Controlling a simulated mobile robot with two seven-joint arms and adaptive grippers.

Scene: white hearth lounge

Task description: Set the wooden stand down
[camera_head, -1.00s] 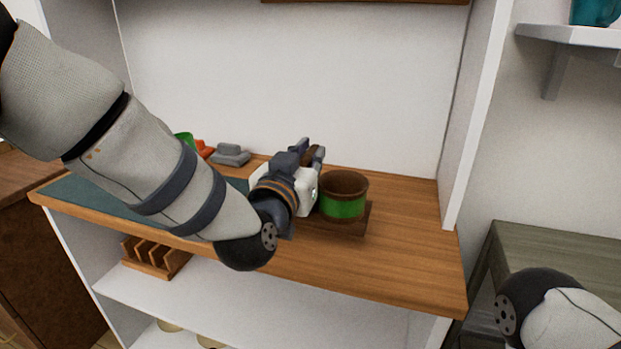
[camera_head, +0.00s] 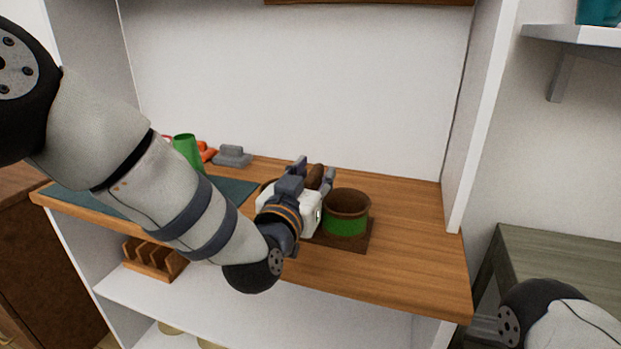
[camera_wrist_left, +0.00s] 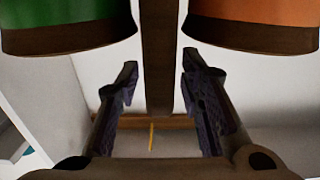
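The wooden stand rests on the wooden counter (camera_head: 410,262). Its dark base (camera_head: 358,242) shows at the right, and its upright post (camera_wrist_left: 160,60) stands in the left wrist view. A brown cup with a green band (camera_head: 346,226) sits on the base; the wrist view shows a green-banded cup (camera_wrist_left: 65,22) and an orange-banded cup (camera_wrist_left: 255,22) on either side of the post. My left gripper (camera_head: 316,176) is open around the post, with small gaps beside it. It hides much of the stand in the head view. My right gripper is out of view.
A green cup (camera_head: 187,150), orange items (camera_head: 208,153) and a grey block (camera_head: 232,156) are at the back left, near a dark green mat (camera_head: 232,190). A wooden rack (camera_head: 155,260) is on the shelf below. The counter's right part is clear.

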